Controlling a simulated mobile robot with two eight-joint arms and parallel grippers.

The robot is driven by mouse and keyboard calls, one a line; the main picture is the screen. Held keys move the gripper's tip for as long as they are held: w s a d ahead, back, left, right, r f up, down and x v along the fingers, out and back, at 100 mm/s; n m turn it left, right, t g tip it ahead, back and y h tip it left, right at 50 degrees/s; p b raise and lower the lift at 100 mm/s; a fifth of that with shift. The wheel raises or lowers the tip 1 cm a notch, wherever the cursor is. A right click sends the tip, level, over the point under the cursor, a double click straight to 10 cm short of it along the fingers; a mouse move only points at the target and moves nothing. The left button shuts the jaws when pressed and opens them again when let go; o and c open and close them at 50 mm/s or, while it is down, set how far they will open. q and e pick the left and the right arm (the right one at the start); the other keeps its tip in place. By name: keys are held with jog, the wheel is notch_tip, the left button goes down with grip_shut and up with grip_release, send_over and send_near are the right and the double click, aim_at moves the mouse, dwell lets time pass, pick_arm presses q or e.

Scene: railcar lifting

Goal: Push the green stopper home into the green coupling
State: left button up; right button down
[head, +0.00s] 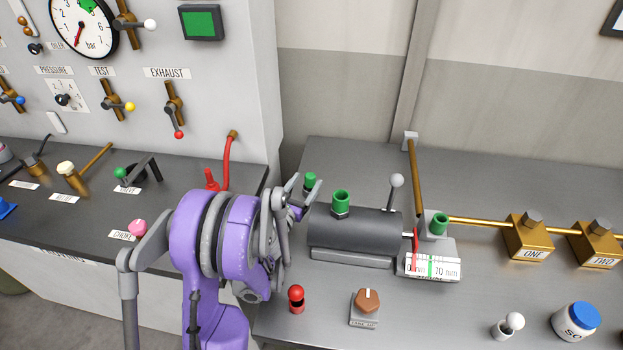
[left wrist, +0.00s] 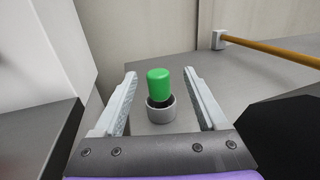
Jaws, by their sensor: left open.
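The green stopper (head: 310,180) stands upright on the bench at the back left, just beyond my left gripper (head: 299,188). In the left wrist view the stopper (left wrist: 158,84) has a dark lower part in a grey round holder (left wrist: 161,110). My left gripper (left wrist: 160,74) is open, with one finger on each side of the stopper in that view and no contact visible. Two green sockets show: one on top of the dark cylinder (head: 341,202), another on the gauge block (head: 439,223). I cannot tell which is the green coupling. My right gripper is not in view.
A white-knobbed lever (head: 396,182) rises behind the dark cylinder (head: 352,236). A brass bar (head: 415,175) slants above the gauge block. A red knob (head: 296,295) and brown knob (head: 368,301) stand in front. The left console (head: 60,210) borders the bench.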

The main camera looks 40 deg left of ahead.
aim_at(313, 173)
pick_arm(q)
jog(key=x, duration=0.2)
jog(key=p+x, duration=0.1)
jog(key=x, duration=0.1)
jog(key=f+x, duration=0.1)
jog(key=x, duration=0.2)
jog(key=shift+a, duration=0.15)
jog(key=shift+s, duration=0.1)
jog(key=shift+c, duration=0.5)
grip_shut()
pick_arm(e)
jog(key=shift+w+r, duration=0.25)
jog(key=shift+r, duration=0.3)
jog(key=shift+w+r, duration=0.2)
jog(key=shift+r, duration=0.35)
